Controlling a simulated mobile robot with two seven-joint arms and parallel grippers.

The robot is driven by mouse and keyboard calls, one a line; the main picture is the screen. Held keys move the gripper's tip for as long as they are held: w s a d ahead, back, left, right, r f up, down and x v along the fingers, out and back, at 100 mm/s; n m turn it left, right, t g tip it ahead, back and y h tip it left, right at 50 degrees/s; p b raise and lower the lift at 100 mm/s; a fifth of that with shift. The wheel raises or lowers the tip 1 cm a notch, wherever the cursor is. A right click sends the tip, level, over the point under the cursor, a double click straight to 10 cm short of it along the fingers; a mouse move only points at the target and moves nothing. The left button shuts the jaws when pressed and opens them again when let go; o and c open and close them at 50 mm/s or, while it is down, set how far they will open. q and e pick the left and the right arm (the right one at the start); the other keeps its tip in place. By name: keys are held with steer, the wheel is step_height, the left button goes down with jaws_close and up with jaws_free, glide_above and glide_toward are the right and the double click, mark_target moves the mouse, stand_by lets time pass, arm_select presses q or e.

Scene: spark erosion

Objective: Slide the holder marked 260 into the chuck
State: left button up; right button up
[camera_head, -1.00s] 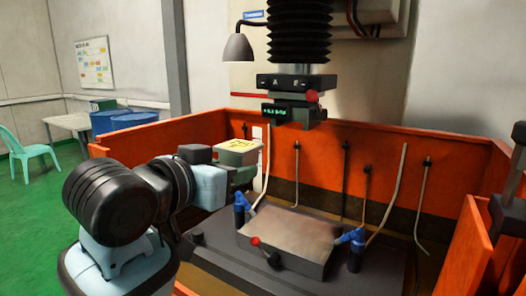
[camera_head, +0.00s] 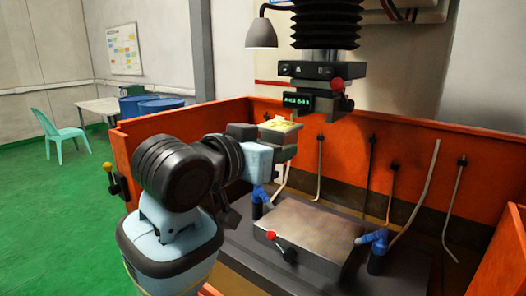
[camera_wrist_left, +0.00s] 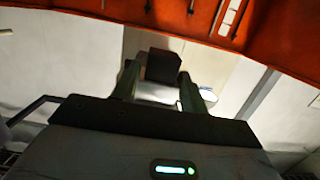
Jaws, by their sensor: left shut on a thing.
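My left gripper (camera_head: 286,141) is raised over the tank, seen from the side in the head view. It is shut on a block with a yellow top (camera_head: 280,125), which I take for the holder; no 260 marking can be read. In the left wrist view the two fingers (camera_wrist_left: 160,88) stand on either side of a dark block (camera_wrist_left: 164,65). The chuck (camera_head: 306,72) hangs under black bellows, above and slightly right of the held block, with a lit green display (camera_head: 298,101) and a red knob. The block appears apart from the chuck. My right gripper is not in view.
Orange tank walls (camera_head: 345,150) surround the work area. A grey metal block (camera_head: 312,228) lies below with blue nozzles (camera_head: 374,238) and a red-knobbed lever. Several thin pipes stand along the back wall. A lamp (camera_head: 262,34) hangs left of the bellows.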

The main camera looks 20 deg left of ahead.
arm_select(q)
steer(key=shift+r+x, duration=0.15)
steer(key=shift+x, duration=0.55)
steer(key=shift+r+x, duration=0.15)
steer(key=shift+x, duration=0.55)
steer(key=shift+r+x, duration=0.15)
steer(key=shift+x, duration=0.95)
steer(key=shift+r+x, duration=0.2)
steer(key=shift+x, duration=0.85)
steer(key=shift+w+d, duration=0.15)
steer(key=shift+w, duration=0.05)
steer(key=shift+r+x, duration=0.15)
steer(key=shift+x, duration=0.9)
steer(key=shift+r+x, duration=0.2)
steer(key=shift+x, duration=0.85)
steer(key=shift+w+d, duration=0.1)
steer(key=shift+r+x, duration=0.15)
steer(key=shift+x, duration=0.7)
steer(key=shift+r+x, duration=0.1)
steer(key=shift+x, duration=0.7)
steer(key=shift+w, duration=0.2)
steer(key=shift+f, duration=0.15)
